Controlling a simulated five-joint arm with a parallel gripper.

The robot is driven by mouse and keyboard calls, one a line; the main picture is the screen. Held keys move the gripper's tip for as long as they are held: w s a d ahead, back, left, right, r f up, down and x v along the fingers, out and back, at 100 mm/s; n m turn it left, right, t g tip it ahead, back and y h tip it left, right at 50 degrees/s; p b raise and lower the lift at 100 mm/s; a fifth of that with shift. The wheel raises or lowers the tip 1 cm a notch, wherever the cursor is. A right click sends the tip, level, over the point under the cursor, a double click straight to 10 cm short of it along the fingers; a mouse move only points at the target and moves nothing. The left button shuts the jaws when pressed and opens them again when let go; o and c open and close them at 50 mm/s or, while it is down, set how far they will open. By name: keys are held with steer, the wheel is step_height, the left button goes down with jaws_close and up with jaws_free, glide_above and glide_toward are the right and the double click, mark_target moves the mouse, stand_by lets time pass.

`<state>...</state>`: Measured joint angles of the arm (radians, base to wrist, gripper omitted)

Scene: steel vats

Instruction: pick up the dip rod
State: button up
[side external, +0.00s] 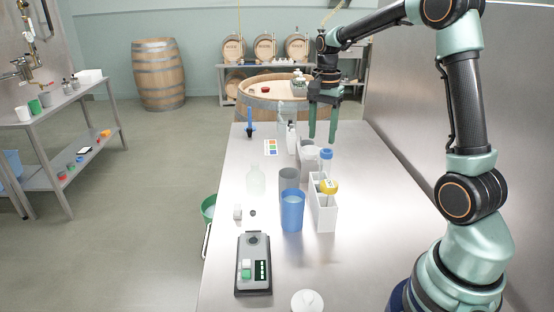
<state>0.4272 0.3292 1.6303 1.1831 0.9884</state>
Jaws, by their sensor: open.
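My gripper (322,140) is open, its two green fingers pointing down over the far right part of the steel table. Nothing shows between the fingers. I cannot tell for sure which thing is the dip rod. A slim blue upright piece with a dark foot (250,122) stands at the table's far left, well left of my gripper and apart from it. Small white bottles (291,138) stand just left of the fingers. A white rack (325,213) in front of my gripper holds a yellow-topped item (329,187) and a blue-topped item (326,160).
A blue cup (292,212), a grey cup (288,179) and a clear bottle (256,180) stand mid-table. A dark scale (253,280) and a white lidded pot (306,300) are at the front. A colour card (271,147) lies at the back. The table's right side is clear.

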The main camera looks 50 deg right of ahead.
step_height(320, 180, down, 9)
steer(key=shift+s+f, duration=0.1)
steer(key=shift+f, duration=0.05)
jaws_close()
stand_by(0.5)
